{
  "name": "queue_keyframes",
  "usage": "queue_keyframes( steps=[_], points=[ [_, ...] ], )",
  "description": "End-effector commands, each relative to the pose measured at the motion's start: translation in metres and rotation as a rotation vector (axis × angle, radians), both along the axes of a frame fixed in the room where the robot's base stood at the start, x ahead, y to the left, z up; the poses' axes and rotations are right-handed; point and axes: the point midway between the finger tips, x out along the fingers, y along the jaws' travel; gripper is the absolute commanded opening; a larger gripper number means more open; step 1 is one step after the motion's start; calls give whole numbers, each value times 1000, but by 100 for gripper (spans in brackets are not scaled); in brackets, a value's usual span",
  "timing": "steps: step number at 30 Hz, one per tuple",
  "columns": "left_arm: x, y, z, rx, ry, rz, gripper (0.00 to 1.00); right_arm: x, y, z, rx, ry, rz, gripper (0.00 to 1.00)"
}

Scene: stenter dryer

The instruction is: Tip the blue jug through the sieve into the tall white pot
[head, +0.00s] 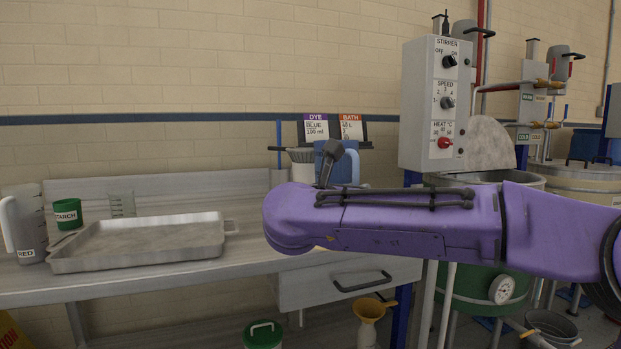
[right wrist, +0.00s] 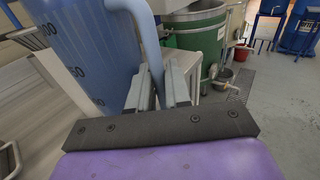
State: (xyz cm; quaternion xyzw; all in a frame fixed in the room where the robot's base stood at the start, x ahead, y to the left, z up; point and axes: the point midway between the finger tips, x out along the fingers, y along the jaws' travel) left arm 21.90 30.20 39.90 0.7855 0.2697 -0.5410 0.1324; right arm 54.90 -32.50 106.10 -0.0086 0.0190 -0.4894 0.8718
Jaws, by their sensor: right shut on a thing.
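The blue jug (head: 345,162) shows behind my purple right arm in the head view, with its lower part hidden. In the right wrist view the blue jug (right wrist: 80,50) fills the upper left, with dark measuring marks on its wall. My right gripper (right wrist: 158,88) is shut on the jug's handle. I cannot tell whether the jug is clear of the bench. A pale ribbed bowl with a dark handle, seemingly the sieve (head: 300,155), is left of the jug. A white vessel below it, seemingly the tall white pot (head: 301,173), is mostly hidden. My left gripper is not seen.
A grey tray (head: 140,247), a red-labelled jug (head: 24,225), a green starch tin (head: 67,212) and a clear beaker (head: 122,204) stand on the bench's left. A control box (head: 437,105) and green vat (right wrist: 197,45) are to the right. Bench between tray and arm is clear.

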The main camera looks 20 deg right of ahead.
Motion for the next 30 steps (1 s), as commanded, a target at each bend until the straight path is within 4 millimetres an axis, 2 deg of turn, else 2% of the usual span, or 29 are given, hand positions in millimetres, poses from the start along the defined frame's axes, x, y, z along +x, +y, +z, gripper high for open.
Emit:
queue_keyframes(
  steps=[1, 3, 15, 27, 30],
  points=[
    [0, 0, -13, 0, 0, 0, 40, 0, 0, -8, 0, -19, 1, 0],
    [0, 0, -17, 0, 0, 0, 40, 0, 1, -7, -2, -37, 1, 0],
    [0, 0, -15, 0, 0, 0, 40, 0, 1, -3, -2, -47, 1, 0],
    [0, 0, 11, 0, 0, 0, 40, 0, 0, 41, -2, -47, 1, 0],
    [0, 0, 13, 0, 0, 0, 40, 0, 0, 47, -2, -45, 1, 0]
  ],
)
